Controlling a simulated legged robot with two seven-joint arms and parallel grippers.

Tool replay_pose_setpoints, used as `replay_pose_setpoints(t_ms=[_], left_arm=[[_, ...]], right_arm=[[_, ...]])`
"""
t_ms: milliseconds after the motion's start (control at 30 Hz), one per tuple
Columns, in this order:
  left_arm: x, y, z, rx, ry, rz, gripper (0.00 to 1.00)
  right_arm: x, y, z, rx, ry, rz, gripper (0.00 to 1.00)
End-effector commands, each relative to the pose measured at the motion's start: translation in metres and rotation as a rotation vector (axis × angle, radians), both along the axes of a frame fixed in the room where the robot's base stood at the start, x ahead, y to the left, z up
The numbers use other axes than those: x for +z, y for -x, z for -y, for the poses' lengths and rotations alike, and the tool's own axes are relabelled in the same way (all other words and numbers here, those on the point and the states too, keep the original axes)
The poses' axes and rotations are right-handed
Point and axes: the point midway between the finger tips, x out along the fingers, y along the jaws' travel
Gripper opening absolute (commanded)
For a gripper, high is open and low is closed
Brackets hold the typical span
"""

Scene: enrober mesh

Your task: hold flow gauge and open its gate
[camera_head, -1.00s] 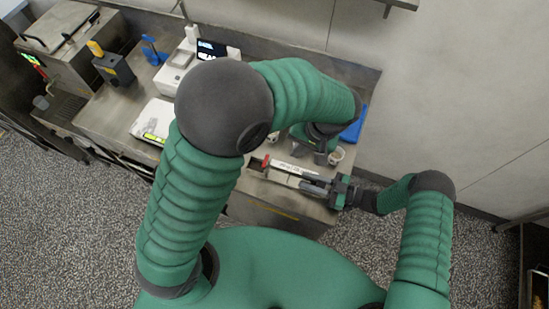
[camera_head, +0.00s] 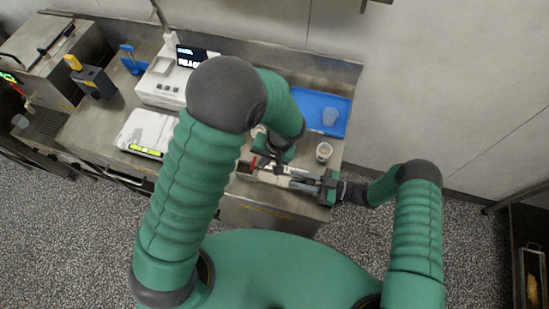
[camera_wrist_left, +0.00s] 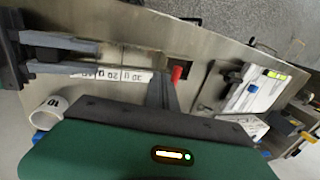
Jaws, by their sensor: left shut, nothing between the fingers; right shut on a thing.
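The flow gauge is a pale bar with number markings (camera_wrist_left: 125,75); in the head view it lies low over the bench (camera_head: 273,179), partly covered by my grippers. Its red gate (camera_head: 254,165) is at the left end and shows as a red tab in the left wrist view (camera_wrist_left: 177,73). My right gripper (camera_head: 294,182) is shut on the gauge from the right; its long fingers also show in the wrist view (camera_wrist_left: 92,56). My left gripper (camera_wrist_left: 163,92) is shut and empty, just beside the red tab. Whether they touch is unclear.
A small cup (camera_head: 323,152) stands close to the grippers on the right. Behind is a blue tray (camera_head: 304,98) with a clear cup (camera_head: 330,117). A white scale (camera_head: 146,131) and a white device with a screen (camera_head: 165,85) stand left. The bench's front edge is close.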

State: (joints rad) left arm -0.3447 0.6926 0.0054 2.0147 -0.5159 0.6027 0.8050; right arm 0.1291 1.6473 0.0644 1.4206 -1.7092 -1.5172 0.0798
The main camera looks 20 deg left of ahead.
Motion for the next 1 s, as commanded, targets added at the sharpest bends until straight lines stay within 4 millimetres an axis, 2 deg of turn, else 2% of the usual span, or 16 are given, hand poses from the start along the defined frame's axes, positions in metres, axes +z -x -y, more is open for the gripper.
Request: replay_pose_setpoints(t_ms=[100, 1000], left_arm=[[-0.001, 0.000, -0.006, 0.000, 0.001, 0.001, 0.00], [0.002, 0.000, -0.015, 0.001, -0.002, 0.000, 0.00]], right_arm=[[0.000, 0.000, 0.000, 0.000, 0.000, 0.000, 0.00], [0.000, 0.000, 0.000, 0.000, 0.001, 0.000, 0.00]])
